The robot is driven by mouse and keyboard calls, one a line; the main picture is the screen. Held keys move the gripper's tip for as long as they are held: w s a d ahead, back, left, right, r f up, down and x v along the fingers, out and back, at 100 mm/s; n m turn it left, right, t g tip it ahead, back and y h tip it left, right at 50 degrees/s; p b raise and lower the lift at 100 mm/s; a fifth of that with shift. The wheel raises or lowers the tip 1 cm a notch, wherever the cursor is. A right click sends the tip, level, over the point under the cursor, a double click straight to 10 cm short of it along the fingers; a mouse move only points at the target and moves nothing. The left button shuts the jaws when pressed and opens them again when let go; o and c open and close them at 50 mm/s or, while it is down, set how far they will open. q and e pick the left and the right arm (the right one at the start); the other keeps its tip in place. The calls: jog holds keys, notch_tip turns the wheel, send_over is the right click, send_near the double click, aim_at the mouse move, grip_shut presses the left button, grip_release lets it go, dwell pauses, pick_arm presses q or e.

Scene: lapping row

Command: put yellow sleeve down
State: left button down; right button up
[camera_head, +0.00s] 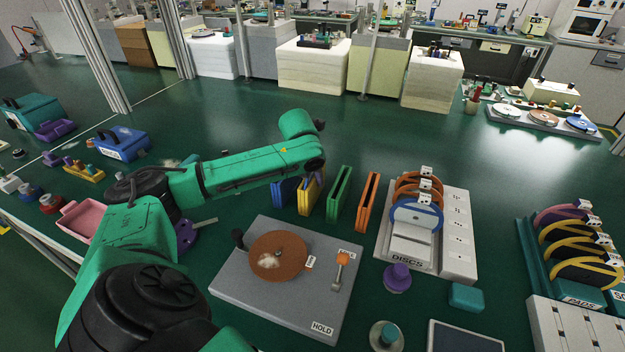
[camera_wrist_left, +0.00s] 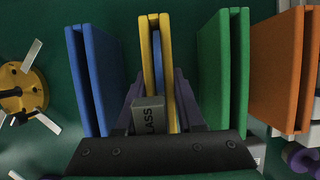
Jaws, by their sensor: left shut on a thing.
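The yellow sleeve (camera_head: 309,196) stands upright in a row between a blue sleeve (camera_head: 285,191) and a green sleeve (camera_head: 340,192). In the left wrist view the yellow sleeve (camera_wrist_left: 145,50) shows as two thin upright plates with something blue between them, and a grey block marked "LASS" (camera_wrist_left: 148,114) in front. My left gripper (camera_wrist_left: 158,98) is shut on the yellow sleeve, with dark fingers on either side of it. My right gripper is not in view.
An orange sleeve (camera_head: 368,201) stands right of the green one. A grey plate (camera_head: 240,280) with a brown disc lies in front. A disc rack (camera_head: 458,235) stands to the right. A pink tray (camera_head: 82,222) and a blue box (camera_head: 122,145) are at left. Green surface is clear behind the row.

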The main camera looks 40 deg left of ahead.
pick_arm(q)
jog(key=c, duration=0.5)
grip_release()
jog(key=shift+f, duration=0.1)
jog(key=p+v, duration=0.1)
jog(key=v, duration=1.1)
